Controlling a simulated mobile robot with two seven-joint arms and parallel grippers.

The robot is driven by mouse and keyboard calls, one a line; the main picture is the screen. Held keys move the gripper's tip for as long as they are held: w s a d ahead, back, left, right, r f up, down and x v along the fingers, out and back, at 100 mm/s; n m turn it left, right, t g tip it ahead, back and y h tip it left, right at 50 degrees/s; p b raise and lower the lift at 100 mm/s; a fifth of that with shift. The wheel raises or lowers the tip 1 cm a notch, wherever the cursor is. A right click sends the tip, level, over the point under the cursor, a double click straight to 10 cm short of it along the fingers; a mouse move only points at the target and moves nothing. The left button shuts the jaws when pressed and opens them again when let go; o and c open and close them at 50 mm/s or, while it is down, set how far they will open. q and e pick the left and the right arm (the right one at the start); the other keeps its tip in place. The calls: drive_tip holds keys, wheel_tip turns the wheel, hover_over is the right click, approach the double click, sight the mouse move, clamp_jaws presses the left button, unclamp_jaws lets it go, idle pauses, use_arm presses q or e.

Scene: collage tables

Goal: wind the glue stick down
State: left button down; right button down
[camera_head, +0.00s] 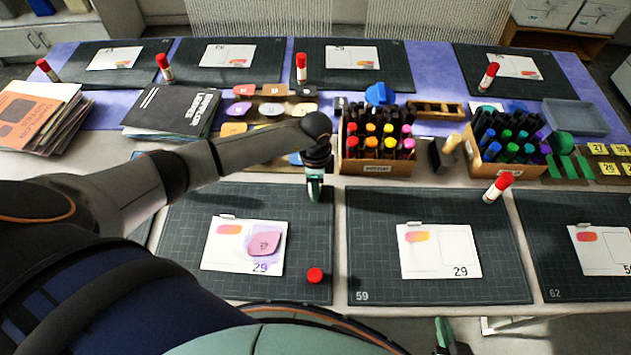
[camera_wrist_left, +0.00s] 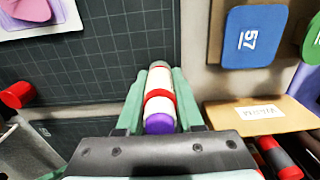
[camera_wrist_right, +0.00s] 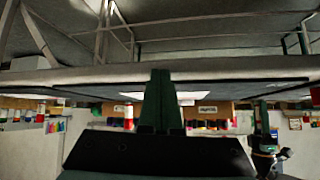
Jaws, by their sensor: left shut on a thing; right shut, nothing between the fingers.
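My left gripper (camera_head: 315,190) is shut on a glue stick (camera_wrist_left: 158,106) over the far right part of a dark cutting mat (camera_head: 190,272). In the left wrist view the stick has a white body, a red band and a grey far end. Its purple end faces the palm; how far the purple glue stands out is hard to tell. A red cap (camera_head: 315,275) lies on the mat, also seen in the left wrist view (camera_wrist_left: 17,95). My right gripper (camera_head: 446,336) is shut and empty, low at the table's front edge; its fingers show in its wrist view (camera_wrist_right: 160,100).
A card (camera_head: 215,262) with a pink piece lies left of the cap. Marker boxes (camera_head: 377,168) stand behind the left gripper. A capped glue stick (camera_head: 497,187) stands at the right. The neighbouring mat (camera_head: 420,292) holds another card.

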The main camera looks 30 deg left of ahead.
use_arm(q)
drive_tip(key=n, duration=0.4)
drive_tip(key=shift+a+f, duration=0.1)
drive_tip(key=shift+d+n, duration=0.2)
drive_tip(key=shift+n, duration=0.9)
drive_tip(key=shift+s+a+n, duration=0.1)
drive_tip(key=shift+n, duration=0.2)
drive_tip(key=shift+a+n, duration=0.1)
drive_tip(key=shift+n, duration=0.4)
drive_tip(key=shift+c, duration=1.9)
unclamp_jaws()
